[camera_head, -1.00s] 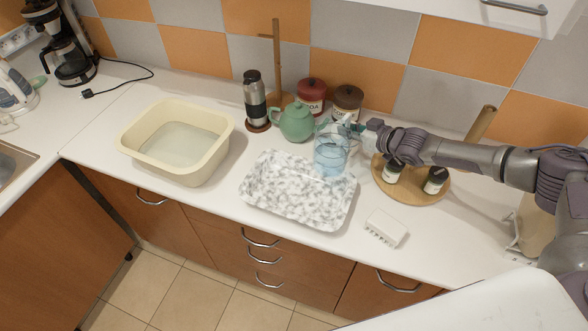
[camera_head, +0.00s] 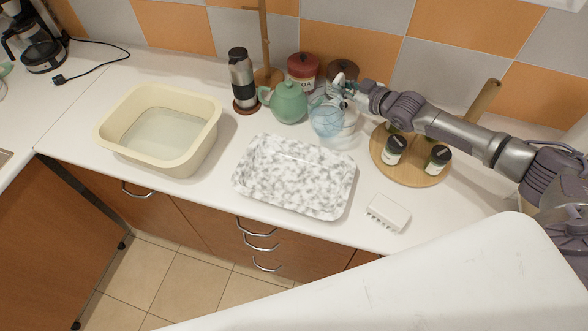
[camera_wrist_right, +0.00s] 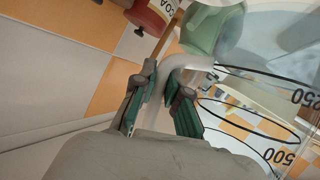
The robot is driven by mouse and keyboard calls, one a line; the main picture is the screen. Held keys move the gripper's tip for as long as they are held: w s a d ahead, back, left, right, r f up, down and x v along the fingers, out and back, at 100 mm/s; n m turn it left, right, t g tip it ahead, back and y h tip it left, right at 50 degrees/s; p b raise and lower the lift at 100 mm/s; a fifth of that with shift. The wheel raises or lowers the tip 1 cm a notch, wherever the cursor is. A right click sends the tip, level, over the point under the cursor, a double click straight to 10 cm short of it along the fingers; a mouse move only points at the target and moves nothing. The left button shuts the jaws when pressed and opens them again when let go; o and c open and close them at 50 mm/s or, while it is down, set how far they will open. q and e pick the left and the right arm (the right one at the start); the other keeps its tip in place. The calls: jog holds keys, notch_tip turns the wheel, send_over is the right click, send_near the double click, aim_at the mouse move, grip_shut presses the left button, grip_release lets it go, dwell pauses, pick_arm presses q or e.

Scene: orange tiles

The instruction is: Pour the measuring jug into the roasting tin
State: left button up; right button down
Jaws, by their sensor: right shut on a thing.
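The clear measuring jug (camera_head: 327,120), holding bluish liquid, is behind the back right part of the roasting tin and close to the teapot. It looks tilted. My right gripper (camera_head: 347,88) is shut on its handle. In the right wrist view the green-padded fingers of my right gripper (camera_wrist_right: 168,82) close around the pale handle, and the jug (camera_wrist_right: 265,95) shows dark graduation marks. The roasting tin (camera_head: 295,175), white with grey marbling, lies flat on the counter and shows no liquid inside. My left gripper is not in view.
A green teapot (camera_head: 290,103) stands just left of the jug, with red (camera_head: 303,72) and brown canisters behind. A round wooden board (camera_head: 410,170) with jars is to the right. A cream basin (camera_head: 160,130) with liquid stands left. A white block (camera_head: 388,213) lies right of the tin.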

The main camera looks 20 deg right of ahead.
aim_at(326, 89)
jog(key=shift+s+a+r, duration=0.25)
jog(key=shift+r, duration=0.2)
jog(key=shift+s+a+f+n+t+h+b, duration=0.3)
jog(key=shift+s+a+n+t+b, duration=0.35)
jog(key=shift+n, duration=0.25)
jog(key=shift+a+r, duration=0.15)
jog(key=shift+r, duration=0.2)
jog(key=shift+s+a+r+n+b, duration=0.25)
jog(key=shift+a+n+b, duration=0.15)
jog(key=shift+n, duration=0.2)
jog(key=shift+s+a+f+n+t+b, duration=0.15)
jog(key=shift+s+a+n+t+b, duration=0.25)
jog(key=shift+b, duration=0.5)
jog(key=shift+a+f+n+t+b, duration=0.15)
jog(key=shift+n+t+b, duration=0.25)
jog(key=shift+b, duration=0.7)
jog(key=b, duration=0.1)
jog(key=n+b, duration=0.1)
jog(key=b, duration=0.1)
jog(key=shift+s+a+r+t+h, duration=0.25)
jog(key=shift+s+a+h, duration=0.05)
jog(key=shift+s+a, duration=0.05)
jog(key=shift+s+a+r+n+t+b, duration=0.4)
jog(key=shift+a+r+n+b, duration=0.1)
jog(key=shift+n+b, duration=0.5)
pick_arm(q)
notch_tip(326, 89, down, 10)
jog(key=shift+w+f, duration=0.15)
pick_arm(e)
jog(key=shift+r, duration=0.15)
